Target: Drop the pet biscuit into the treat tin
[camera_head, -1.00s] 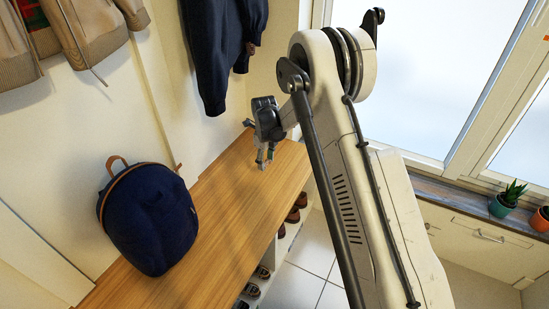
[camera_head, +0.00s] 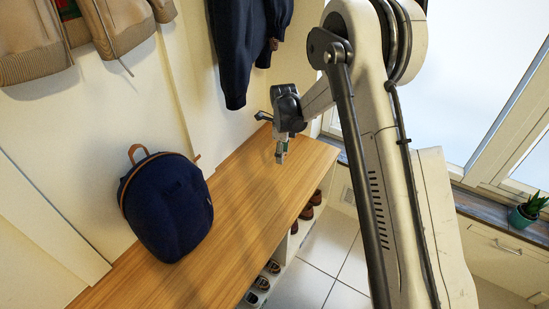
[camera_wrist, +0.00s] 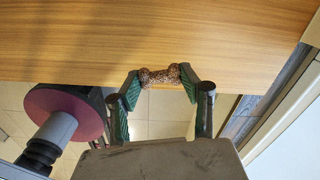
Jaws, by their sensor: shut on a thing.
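The pet biscuit (camera_wrist: 159,76) is brown, speckled and bone-shaped. In the wrist view it lies crosswise between my gripper's two green-padded fingertips (camera_wrist: 160,79), which are shut on its ends. Behind it in that view is the front edge of the wooden bench top. In the head view my gripper (camera_head: 281,151) points down over the far end of the bench (camera_head: 245,205); the biscuit is too small to make out there. I do not see the treat tin in either view.
A navy backpack (camera_head: 166,206) stands on the bench against the wall. A dark jacket (camera_head: 245,45) hangs near my gripper. Shoes (camera_head: 306,212) sit in cubbies under the bench. A potted plant (camera_head: 528,210) stands on the window sill. The bench's middle is clear.

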